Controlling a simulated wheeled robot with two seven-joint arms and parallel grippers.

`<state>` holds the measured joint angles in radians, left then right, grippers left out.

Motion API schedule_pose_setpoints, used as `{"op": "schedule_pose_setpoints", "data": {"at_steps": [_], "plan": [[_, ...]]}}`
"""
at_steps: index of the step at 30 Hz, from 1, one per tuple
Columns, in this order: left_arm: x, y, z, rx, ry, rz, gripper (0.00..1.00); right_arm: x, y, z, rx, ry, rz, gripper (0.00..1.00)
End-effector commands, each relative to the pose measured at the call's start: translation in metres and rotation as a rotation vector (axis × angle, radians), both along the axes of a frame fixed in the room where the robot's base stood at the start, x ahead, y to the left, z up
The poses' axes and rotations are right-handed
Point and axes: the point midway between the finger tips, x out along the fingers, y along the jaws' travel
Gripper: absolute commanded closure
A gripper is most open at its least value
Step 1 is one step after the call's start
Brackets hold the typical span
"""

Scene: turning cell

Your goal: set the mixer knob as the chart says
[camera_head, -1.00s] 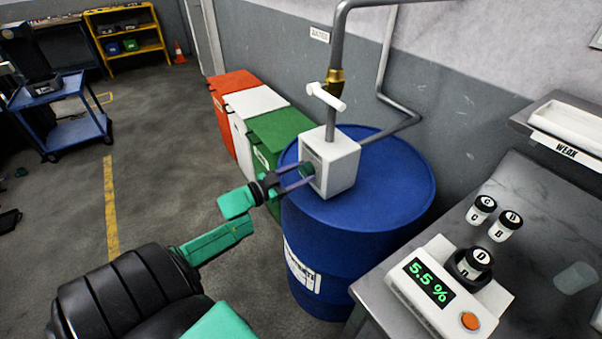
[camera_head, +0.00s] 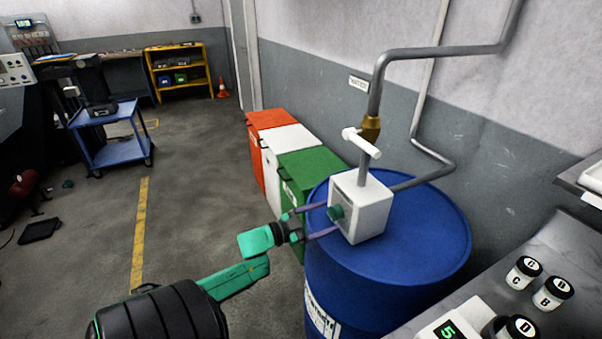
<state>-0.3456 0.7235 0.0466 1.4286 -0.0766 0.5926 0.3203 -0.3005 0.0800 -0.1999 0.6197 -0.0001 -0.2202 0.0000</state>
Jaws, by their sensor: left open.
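The mixer is a white box (camera_head: 366,211) on top of a blue drum (camera_head: 433,235), with pipes running up from it. Its small round green knob (camera_head: 336,212) is on the face toward my left gripper. My left gripper (camera_head: 329,218) is open, with one thin purple finger above the knob and one below it. The fingers appear apart from the knob, and its pointer setting is too small to read. No chart can be made out. My right gripper is not in view.
Red (camera_head: 271,120), white (camera_head: 290,139) and green (camera_head: 312,166) bins stand along the wall behind the drum. A grey bench (camera_head: 562,252) at right holds lidded jars (camera_head: 524,272) and a partly cut-off scale (camera_head: 452,328).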

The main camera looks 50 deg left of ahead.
Motion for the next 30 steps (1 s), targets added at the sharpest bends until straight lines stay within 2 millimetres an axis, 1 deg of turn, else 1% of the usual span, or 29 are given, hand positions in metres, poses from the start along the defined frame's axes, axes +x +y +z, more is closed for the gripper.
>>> {"op": "schedule_pose_setpoints", "data": {"at_steps": [5,6,9,13,15,18,30], "plan": [[-0.044,0.012,-0.002,0.001,0.007,0.000,0.15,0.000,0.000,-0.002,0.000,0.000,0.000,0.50],[-0.056,0.016,-0.004,-0.001,0.008,0.001,0.15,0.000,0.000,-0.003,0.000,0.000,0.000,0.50],[-0.084,0.025,-0.003,0.001,0.006,0.002,0.15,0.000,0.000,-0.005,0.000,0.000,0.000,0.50],[-0.110,0.033,-0.002,0.002,0.004,0.001,0.15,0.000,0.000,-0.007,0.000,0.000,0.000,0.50],[-0.118,0.035,-0.001,0.001,0.001,0.000,0.15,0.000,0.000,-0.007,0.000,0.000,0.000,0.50],[-0.122,0.036,0.000,0.001,0.001,0.000,0.15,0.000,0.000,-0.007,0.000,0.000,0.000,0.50],[-0.122,0.036,0.000,0.001,0.000,-0.001,0.15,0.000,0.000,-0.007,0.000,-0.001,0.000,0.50]]}}
